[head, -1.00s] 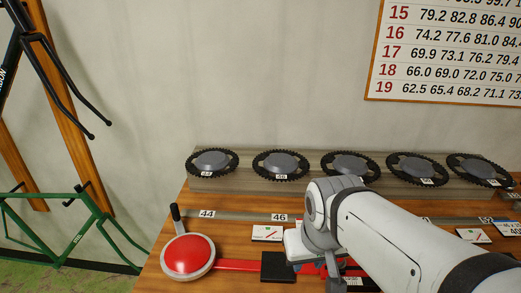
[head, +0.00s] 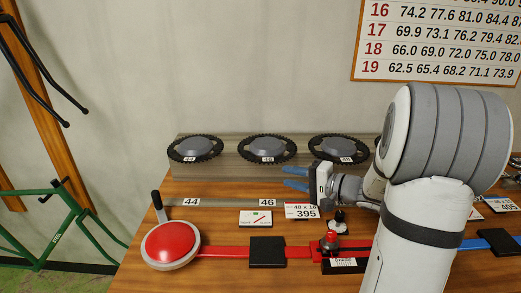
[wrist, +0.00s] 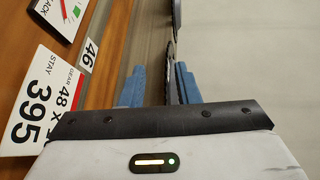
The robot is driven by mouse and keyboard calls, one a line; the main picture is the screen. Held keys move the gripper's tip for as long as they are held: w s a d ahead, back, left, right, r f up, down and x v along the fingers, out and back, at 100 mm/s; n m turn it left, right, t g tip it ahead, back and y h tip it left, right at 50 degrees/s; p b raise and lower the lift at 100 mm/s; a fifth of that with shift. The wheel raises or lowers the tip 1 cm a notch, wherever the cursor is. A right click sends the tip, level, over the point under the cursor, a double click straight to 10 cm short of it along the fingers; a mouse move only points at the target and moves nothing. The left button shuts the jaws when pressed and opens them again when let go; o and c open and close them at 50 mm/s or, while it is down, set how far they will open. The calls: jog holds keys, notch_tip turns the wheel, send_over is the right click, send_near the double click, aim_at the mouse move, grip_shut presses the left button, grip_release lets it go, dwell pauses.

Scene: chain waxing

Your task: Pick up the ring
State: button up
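Black toothed rings with grey hubs sit in a row on the shelf. The left ring (head: 195,148) reads 44, the middle ring (head: 267,149) reads 46, and the ring right of it (head: 337,149) reads 48. My gripper (head: 294,177) points left, with its blue fingers in front of the shelf, near the 46 ring. In the wrist view the fingers of my gripper (wrist: 160,85) are apart. A thin dark ring edge (wrist: 171,70) shows edge-on between them, closer to the right finger. I cannot tell whether either finger touches it.
A card (head: 302,211) reading 48 x 16 and 395 stands just below my gripper. A red round pad (head: 170,243) with a lever, a black block (head: 267,251) and a red-topped fixture (head: 330,241) are on the bench. A green frame (head: 50,225) is at the left.

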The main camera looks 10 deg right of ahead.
jog(key=w+d+f+m+t+h, duration=0.1)
jog(key=w+d+m+t+h, duration=0.2)
jog(key=d, duration=0.4)
jog(key=w+a+y+p, duration=0.1)
jog(key=w+a, duration=0.3)
jog(key=w, duration=0.2)
jog(key=shift+w+n+t+p, duration=0.3)
jog(key=shift+t+p, duration=0.1)
jog(key=shift+a, duration=0.1)
grip_shut()
